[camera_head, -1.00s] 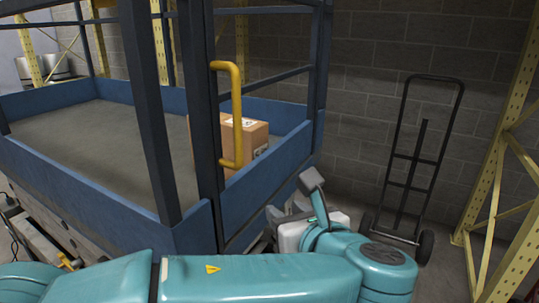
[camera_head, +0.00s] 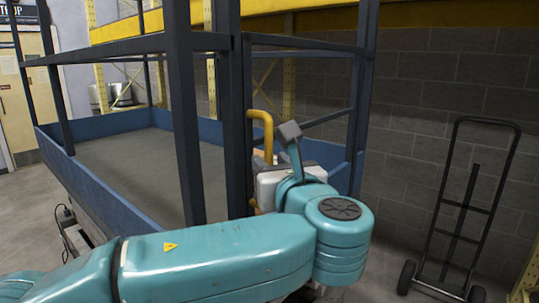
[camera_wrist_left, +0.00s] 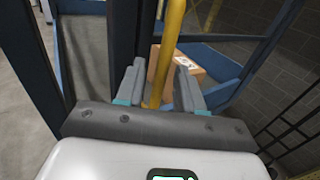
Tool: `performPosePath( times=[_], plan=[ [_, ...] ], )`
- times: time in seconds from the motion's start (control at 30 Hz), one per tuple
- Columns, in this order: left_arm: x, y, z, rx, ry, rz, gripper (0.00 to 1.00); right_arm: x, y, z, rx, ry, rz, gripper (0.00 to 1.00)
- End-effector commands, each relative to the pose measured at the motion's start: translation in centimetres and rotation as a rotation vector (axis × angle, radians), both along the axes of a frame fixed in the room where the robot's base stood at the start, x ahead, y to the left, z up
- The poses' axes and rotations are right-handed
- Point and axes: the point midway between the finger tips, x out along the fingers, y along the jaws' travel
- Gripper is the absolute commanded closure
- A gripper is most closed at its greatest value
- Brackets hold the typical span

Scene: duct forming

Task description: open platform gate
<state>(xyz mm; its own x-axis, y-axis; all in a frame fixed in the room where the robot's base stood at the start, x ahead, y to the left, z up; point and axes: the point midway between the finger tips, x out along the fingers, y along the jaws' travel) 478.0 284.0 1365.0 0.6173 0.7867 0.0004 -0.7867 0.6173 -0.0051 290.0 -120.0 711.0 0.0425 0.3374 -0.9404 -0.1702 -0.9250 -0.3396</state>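The platform gate is a dark blue frame with a yellow handle (camera_head: 262,120), its lower part hidden behind my left gripper and arm. In the left wrist view the handle (camera_wrist_left: 167,50) runs down between the two grey fingers of my left gripper (camera_wrist_left: 159,78). The fingers are spread apart, one on each side of the handle, and I cannot tell whether either touches it. In the head view my teal left arm reaches across the front to the gate. The gate looks closed in line with the railing. My right gripper is not in view.
The blue-sided platform (camera_head: 95,135) has a grey floor and dark posts. A cardboard box (camera_wrist_left: 210,63) sits inside it behind the handle. A black hand truck (camera_head: 466,215) stands against the block wall at right. Bare floor lies between it and the platform.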

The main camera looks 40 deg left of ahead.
Motion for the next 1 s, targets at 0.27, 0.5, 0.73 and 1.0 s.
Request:
performPosePath(
  times=[0.27,0.5,0.73,1.0],
  plan=[
    [2.1,2.2,0.0,0.001,0.001,-0.001,0.63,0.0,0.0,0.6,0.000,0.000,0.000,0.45],
    [2.3,2.3,0.0,0.000,0.000,-0.002,0.63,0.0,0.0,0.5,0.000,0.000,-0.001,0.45],
    [2.3,2.3,0.0,0.001,0.001,-0.002,1.00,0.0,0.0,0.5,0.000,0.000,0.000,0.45],
    [2.2,2.2,0.0,0.000,0.001,-0.002,1.00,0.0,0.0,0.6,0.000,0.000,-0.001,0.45]
  ],
)
